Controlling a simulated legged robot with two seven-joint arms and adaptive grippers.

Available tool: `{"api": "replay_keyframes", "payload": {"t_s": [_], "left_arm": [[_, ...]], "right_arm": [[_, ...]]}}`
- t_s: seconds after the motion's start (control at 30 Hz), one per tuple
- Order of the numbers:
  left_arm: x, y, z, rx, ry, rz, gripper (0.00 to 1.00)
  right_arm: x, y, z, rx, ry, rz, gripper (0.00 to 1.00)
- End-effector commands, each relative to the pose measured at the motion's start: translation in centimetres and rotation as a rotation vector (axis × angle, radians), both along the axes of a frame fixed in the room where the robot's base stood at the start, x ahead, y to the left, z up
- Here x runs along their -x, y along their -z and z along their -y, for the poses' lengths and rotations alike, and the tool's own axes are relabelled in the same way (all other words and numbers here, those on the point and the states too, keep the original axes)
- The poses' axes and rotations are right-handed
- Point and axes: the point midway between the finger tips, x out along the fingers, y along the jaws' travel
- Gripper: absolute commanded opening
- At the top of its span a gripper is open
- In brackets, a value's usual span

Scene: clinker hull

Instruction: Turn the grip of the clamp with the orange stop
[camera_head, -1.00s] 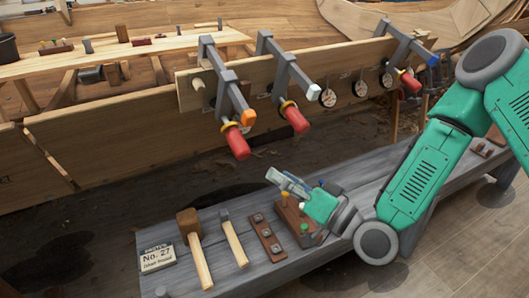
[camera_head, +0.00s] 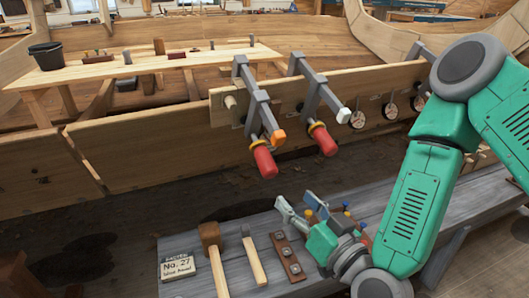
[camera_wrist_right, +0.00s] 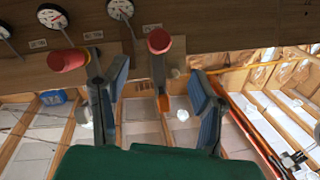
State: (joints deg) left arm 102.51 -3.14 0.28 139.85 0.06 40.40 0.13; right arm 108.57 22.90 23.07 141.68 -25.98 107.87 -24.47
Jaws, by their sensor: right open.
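The clamp with the orange stop (camera_head: 278,137) hangs on the plank in the head view, its red grip (camera_head: 264,160) pointing down towards the bench. My right gripper (camera_head: 298,203) is open and empty, below and slightly right of that grip, apart from it. A second clamp with a white stop (camera_head: 343,115) and red grip (camera_head: 323,140) is to the right. My left gripper is out of view.
The grey bench (camera_head: 215,228) below carries a mallet (camera_head: 210,236), a hammer (camera_head: 252,255), a dark strip (camera_head: 287,257) and a No. 27 card (camera_head: 176,266). Round gauges (camera_head: 357,119) hang right of the clamps. Open space lies between plank and bench.

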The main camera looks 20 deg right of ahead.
Motion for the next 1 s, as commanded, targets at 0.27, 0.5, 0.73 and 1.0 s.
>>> {"api": "replay_keyframes", "payload": {"t_s": [0.27, 0.5, 0.73, 1.0], "left_arm": [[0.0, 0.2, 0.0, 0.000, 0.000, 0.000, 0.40], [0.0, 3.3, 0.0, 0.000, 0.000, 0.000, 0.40], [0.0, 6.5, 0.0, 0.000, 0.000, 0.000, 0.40], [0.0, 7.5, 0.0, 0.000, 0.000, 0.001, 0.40]], "right_arm": [[1.2, -0.3, -0.5, 0.250, 0.088, 0.019, 0.53], [-1.1, 0.0, -0.7, 0.245, 0.088, 0.024, 0.53], [-3.4, 0.2, -1.0, 0.244, 0.092, 0.022, 0.53], [-8.2, -0.3, -1.7, 0.243, 0.091, 0.018, 0.53]]}}
